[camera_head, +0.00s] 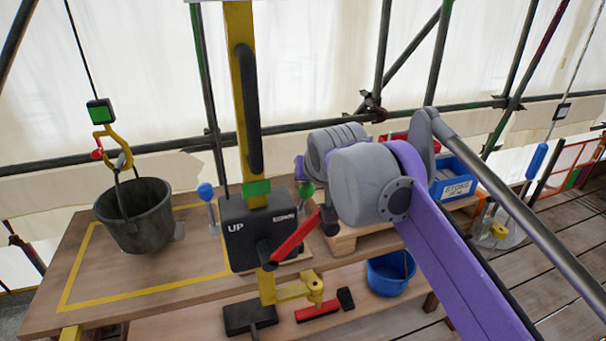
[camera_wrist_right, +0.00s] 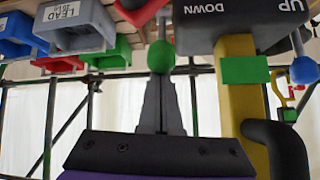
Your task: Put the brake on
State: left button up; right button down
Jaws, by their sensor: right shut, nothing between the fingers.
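The black control box (camera_head: 262,235) is marked UP and DOWN and sits on a yellow post. A red lever (camera_head: 292,238) slants across its lower right. A blue-knobbed lever (camera_head: 206,192) stands left of the box. A green-knobbed lever (camera_head: 307,190) stands to its right, partly behind my right wrist. Which one is the brake is not labelled. In the right wrist view my right gripper (camera_wrist_right: 160,85) is shut and empty, its fingertips at the green knob (camera_wrist_right: 160,57); contact cannot be told. The head view hides these fingertips. My left gripper is not in view.
A black bucket (camera_head: 137,220) hangs from a yellow hook (camera_head: 118,150) over the yellow-marked bench (camera_head: 65,285). A blue bucket (camera_head: 390,275) and blue bin (camera_head: 455,178) are at the right. A grey bin labelled LEAD (camera_wrist_right: 75,25) shows in the wrist view. Scaffold poles run behind.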

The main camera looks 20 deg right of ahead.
aim_at(311, 192)
jog(key=shift+s+f+t, duration=0.25)
jog(key=shift+s+t, duration=0.2)
jog(key=shift+s, duration=0.1)
jog(key=shift+s+f+t, duration=0.25)
jog(key=shift+s+t, duration=0.2)
jog(key=shift+s, duration=0.05)
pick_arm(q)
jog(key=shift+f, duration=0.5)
pick_arm(e)
jog(key=shift+s+f, duration=0.35)
jog(key=shift+s, duration=0.2)
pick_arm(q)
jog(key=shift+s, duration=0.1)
pick_arm(e)
jog(key=shift+d, duration=0.1)
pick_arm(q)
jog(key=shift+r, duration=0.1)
